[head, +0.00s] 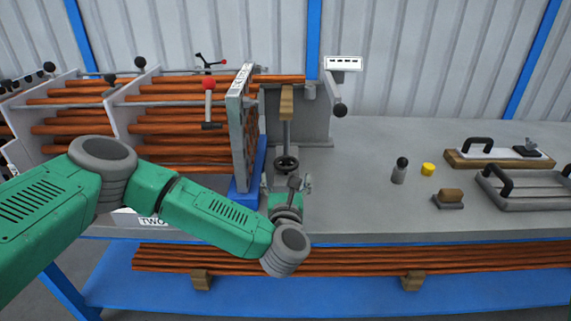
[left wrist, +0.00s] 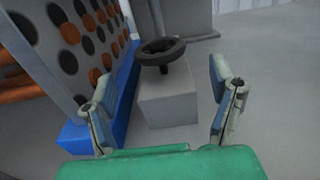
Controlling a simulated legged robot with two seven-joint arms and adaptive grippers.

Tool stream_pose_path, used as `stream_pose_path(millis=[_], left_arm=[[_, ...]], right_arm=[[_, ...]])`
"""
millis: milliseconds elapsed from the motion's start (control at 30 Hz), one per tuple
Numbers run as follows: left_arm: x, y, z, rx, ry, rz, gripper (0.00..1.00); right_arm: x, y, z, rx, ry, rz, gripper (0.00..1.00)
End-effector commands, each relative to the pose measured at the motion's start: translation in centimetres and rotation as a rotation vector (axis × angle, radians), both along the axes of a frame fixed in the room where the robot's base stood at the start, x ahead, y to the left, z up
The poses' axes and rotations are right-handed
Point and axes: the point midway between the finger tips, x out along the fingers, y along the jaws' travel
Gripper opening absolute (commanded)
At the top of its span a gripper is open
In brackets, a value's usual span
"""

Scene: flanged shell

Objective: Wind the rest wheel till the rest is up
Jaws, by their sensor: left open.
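The rest wheel (head: 286,163) is a small dark handwheel at the foot of the rest. In the left wrist view the wheel (left wrist: 162,52) lies nearly flat above a grey block (left wrist: 168,100). The rest (head: 287,103) is an upright grey post with a wooden top, just below the end of a copper tube (head: 285,79). My left gripper (head: 287,184) is open and empty, on the near side of the wheel. In the left wrist view its two fingers (left wrist: 162,80) are spread to either side of the block, with the wheel ahead of them, apart from it. My right gripper is not in view.
The drilled tube plate (head: 245,140) of the shell stands close left of the wheel on a blue base (head: 248,188). A grey upright plate (head: 318,118) stands behind.

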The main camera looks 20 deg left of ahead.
Motion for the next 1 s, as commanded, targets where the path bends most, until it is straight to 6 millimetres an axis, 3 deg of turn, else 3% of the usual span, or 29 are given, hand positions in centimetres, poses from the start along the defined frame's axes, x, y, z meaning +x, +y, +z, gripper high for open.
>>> stream_pose_path(millis=[100, 333, 767, 800, 933, 1000], left_arm=[[2.5, 0.8, 0.0, 0.002, -0.002, 0.002, 0.77], [5.8, 1.7, 0.0, 0.000, -0.001, 0.002, 0.77], [6.9, 2.0, 0.1, -0.001, 0.000, -0.002, 0.77], [6.9, 2.0, 0.1, -0.001, 0.000, -0.001, 0.70], [6.9, 2.0, 0.0, -0.001, 0.000, -0.001, 0.26], [6.9, 2.0, 0.0, 0.000, 0.000, -0.001, 0.26]], right_arm=[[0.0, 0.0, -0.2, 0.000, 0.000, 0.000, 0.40], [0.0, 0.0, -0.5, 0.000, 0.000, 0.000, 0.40], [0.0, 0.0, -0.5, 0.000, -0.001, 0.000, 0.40], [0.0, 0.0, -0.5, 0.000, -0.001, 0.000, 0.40], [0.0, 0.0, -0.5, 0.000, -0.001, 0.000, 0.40], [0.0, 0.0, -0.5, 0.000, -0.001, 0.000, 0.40]])
